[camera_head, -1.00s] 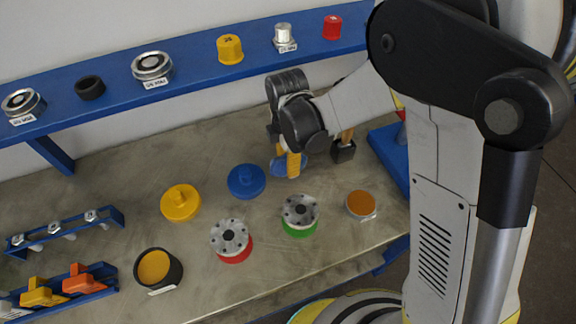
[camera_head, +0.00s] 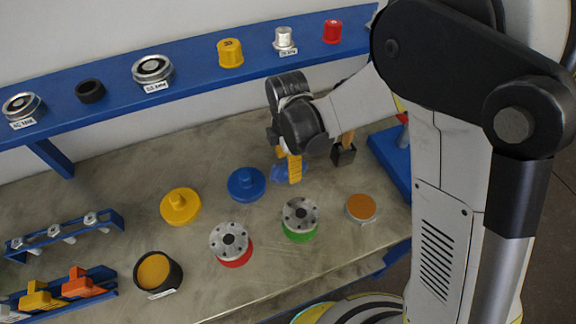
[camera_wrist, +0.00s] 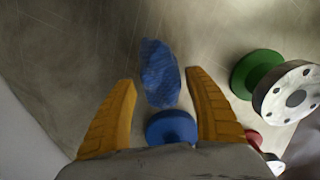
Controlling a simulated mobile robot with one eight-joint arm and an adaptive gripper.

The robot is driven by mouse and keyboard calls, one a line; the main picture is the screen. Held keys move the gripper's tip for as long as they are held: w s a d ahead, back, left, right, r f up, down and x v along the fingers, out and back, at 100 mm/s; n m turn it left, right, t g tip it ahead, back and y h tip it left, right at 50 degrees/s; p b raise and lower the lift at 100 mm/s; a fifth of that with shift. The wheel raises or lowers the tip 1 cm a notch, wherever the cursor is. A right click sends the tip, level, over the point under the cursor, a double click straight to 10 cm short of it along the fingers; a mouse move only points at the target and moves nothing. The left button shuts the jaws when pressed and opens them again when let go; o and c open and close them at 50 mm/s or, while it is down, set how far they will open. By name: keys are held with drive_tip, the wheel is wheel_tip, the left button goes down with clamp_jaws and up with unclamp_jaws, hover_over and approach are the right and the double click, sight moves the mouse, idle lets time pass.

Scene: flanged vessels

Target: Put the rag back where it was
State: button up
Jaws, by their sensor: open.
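The blue rag (camera_wrist: 160,73) lies crumpled on the worktop in the wrist view, just beyond and between my two yellow fingertips. In the head view a small part of the rag (camera_head: 278,173) shows beside my fingers, which partly hide it. My gripper (camera_wrist: 163,80) is open, with its fingers spread and nothing between them. In the head view my gripper (camera_head: 292,172) points down over the back right of the worktop. The gap between the fingertips and the rag is hard to judge.
A blue flanged cap (camera_head: 246,184) stands left of the rag. Flanged vessels with green (camera_head: 300,219) and red (camera_head: 231,244) bases stand in front. A dark holder (camera_head: 344,153) is close on the right. A blue shelf (camera_head: 190,75) runs behind.

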wheel_tip(320, 180, up, 11)
drive_tip(key=p, duration=0.3)
drive_tip(key=s+d+r+m+t, duration=0.2)
drive_tip(key=s+d+r+m, duration=0.1)
drive_tip(key=d+m, duration=0.4)
drive_tip(key=s+d+r+m+t, duration=0.3)
drive_tip(key=s+d+r+m, duration=0.1)
drive_tip(key=d+m, duration=0.4)
drive_tip(key=s+d+r+m+t, duration=0.2)
drive_tip(key=s+d+r+m, duration=0.2)
drive_tip(key=d+m, duration=0.3)
drive_tip(key=shift+d+r+m, duration=0.35)
drive_tip(key=shift+r+m, duration=0.25)
drive_tip(key=shift+r, duration=0.15)
